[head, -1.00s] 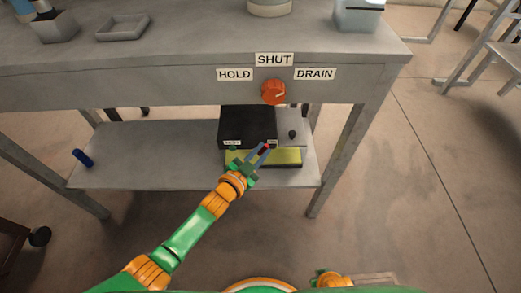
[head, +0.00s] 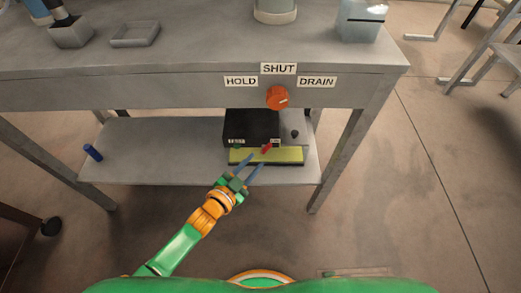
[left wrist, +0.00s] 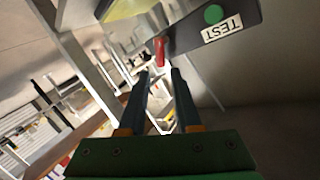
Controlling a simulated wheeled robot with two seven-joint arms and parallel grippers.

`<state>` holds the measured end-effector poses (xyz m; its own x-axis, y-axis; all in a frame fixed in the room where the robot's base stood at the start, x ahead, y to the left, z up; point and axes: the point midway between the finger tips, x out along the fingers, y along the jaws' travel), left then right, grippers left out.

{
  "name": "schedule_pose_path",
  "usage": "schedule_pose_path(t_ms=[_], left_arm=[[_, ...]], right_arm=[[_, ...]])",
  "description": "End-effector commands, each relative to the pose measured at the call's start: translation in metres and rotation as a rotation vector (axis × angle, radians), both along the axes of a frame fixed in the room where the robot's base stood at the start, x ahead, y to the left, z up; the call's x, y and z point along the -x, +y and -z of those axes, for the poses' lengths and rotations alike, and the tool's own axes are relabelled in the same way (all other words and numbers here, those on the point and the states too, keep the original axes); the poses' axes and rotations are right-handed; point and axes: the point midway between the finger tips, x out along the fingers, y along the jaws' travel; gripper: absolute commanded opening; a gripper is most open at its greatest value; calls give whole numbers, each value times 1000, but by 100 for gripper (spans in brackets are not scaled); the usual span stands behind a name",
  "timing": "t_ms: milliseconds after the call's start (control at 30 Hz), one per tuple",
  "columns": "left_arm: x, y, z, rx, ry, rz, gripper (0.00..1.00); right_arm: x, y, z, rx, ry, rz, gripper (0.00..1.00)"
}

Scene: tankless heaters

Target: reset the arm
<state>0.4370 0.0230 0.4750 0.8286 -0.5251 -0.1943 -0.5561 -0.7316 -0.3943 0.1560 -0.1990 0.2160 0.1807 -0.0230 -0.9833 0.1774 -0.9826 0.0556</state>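My left gripper (head: 257,169) is open and empty, with its two blue fingers apart, just in front of the lower shelf. A black box (head: 252,126) with white labels sits on that shelf. A small red lever (head: 267,148) is on its front, just beyond my fingertips and apart from them. In the left wrist view the red lever (left wrist: 160,51) hangs ahead of the gap between the fingers (left wrist: 158,75). A green button (left wrist: 213,14) beside a TEST label (left wrist: 222,32) shows there too. My right gripper is not in view.
An orange knob (head: 277,97) is on the table's front edge, among HOLD, SHUT and DRAIN labels. A yellow-green strip (head: 282,155) lies before the box. A blue cylinder (head: 93,152) lies at the shelf's left. Table legs (head: 340,155) flank the shelf. The floor in front is clear.

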Motion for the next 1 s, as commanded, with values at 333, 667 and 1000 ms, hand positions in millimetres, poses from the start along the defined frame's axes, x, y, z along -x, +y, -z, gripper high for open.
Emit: schedule_pose_path(t_ms=[333,667,1000], left_arm=[[5,3,-1,0,-1,1,32],[32,54,82,-52,279,-175,32],[210,159,237,-163,995,-579,32]], right_arm=[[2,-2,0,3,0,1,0],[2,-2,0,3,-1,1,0],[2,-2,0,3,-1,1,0]])
